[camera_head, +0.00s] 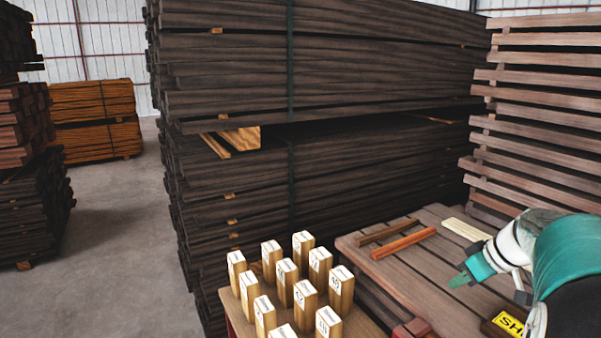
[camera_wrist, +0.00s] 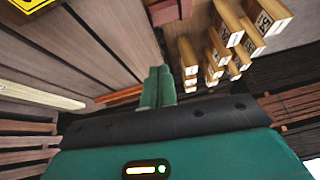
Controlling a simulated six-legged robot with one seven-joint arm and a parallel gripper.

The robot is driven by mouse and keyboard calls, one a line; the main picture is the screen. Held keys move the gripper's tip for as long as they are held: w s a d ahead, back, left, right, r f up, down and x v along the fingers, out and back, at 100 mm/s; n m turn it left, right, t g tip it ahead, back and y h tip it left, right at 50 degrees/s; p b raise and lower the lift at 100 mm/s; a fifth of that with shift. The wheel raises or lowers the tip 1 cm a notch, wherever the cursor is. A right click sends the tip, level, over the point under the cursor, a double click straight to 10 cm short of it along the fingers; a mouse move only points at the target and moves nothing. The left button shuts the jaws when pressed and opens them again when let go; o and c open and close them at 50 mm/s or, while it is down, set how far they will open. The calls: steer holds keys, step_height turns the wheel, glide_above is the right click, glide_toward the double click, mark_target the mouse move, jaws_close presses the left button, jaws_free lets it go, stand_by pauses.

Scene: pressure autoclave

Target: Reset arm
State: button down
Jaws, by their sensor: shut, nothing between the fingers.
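My gripper (camera_head: 462,279) is at the right in the head view, above the plank-topped table (camera_head: 455,301). Its green fingers also show in the wrist view (camera_wrist: 158,87), pressed together with nothing between them. My arm enters from the right edge and hides part of the table. The gripper is apart from the wooden blocks and the loose strips.
Several upright numbered wooden blocks (camera_head: 304,300) stand on a lower surface left of the table. A reddish strip (camera_head: 403,243), a brown strip (camera_head: 387,231) and a pale strip (camera_head: 466,229) lie on the table. A yellow sign (camera_head: 510,324) is near my arm. Tall dark lumber stacks (camera_head: 380,60) rise behind; floor (camera_head: 115,215) is clear at left.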

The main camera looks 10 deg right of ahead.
steer(key=s+a+r+m+g+h, duration=0.1)
steer(key=s+a, duration=0.1)
steer(key=a, duration=0.7)
steer(key=s+a+r, duration=0.1)
steer(key=a+r, duration=0.1)
steer(key=a, duration=0.7)
steer(key=s+a+f+m+h, duration=0.1)
steer(key=s+a+f, duration=0.1)
steer(key=s+a, duration=0.8)
steer(key=a, duration=0.3)
steer(key=shift+s+f+m+t, duration=0.3)
steer(key=shift+s+f+t, duration=0.05)
steer(key=shift+s+t, duration=0.05)
steer(key=shift+d, duration=0.1)
